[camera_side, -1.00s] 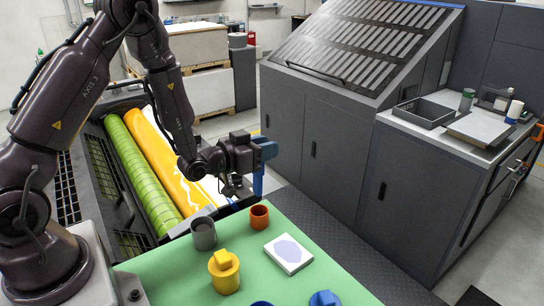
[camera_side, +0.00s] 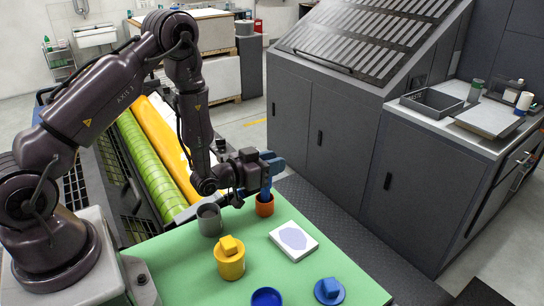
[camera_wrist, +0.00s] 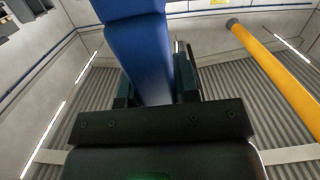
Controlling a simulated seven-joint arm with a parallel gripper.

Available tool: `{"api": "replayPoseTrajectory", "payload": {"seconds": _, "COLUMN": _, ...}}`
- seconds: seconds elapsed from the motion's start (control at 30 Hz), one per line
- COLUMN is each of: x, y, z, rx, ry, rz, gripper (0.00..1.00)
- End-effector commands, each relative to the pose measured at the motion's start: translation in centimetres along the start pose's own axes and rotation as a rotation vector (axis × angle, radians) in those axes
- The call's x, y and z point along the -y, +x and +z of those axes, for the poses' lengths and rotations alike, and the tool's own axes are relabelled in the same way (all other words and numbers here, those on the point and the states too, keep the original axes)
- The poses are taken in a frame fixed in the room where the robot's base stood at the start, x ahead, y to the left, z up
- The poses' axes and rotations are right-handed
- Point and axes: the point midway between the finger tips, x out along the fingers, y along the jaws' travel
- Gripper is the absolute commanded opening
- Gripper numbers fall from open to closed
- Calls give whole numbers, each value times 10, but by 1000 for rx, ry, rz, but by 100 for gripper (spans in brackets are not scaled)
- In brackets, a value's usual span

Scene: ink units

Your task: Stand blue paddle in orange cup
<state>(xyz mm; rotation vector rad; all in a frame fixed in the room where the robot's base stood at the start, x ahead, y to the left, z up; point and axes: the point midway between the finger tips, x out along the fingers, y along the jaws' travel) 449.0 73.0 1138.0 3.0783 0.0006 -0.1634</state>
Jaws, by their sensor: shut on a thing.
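My gripper (camera_side: 270,164) is shut on the blue paddle (camera_side: 266,187) and holds it upright directly over the orange cup (camera_side: 265,209). The paddle's lower end meets the cup's mouth in the side view and seems to reach inside the rim; how deep is hidden. The orange cup stands upright at the far edge of the green table. In the wrist view, the blue paddle (camera_wrist: 142,55) sits between the dark fingers of my gripper (camera_wrist: 157,85); the cup does not show there.
A grey cup (camera_side: 209,220) stands close left of the orange cup. A yellow lidded pot (camera_side: 230,263), a white block with a lilac top (camera_side: 293,240), a blue lid (camera_side: 329,291) and a blue pot (camera_side: 267,299) are on the green table (camera_side: 185,272).

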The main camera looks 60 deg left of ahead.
Motion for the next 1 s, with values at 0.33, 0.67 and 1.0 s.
{"api": "replayPoseTrajectory", "payload": {"seconds": 0.33, "x": 0, "y": 0, "z": 2, "rx": 0, "ry": 0, "rz": 0, "gripper": 34}}
{"api": "replayPoseTrajectory", "payload": {"seconds": 0.67, "x": 0, "y": 0, "z": 2, "rx": 1, "ry": 0, "rz": 0, "gripper": 59}}
{"api": "replayPoseTrajectory", "payload": {"seconds": 1.0, "x": 0, "y": -32, "z": -4, "rx": -2, "ry": 0, "rz": -1, "gripper": 59}}
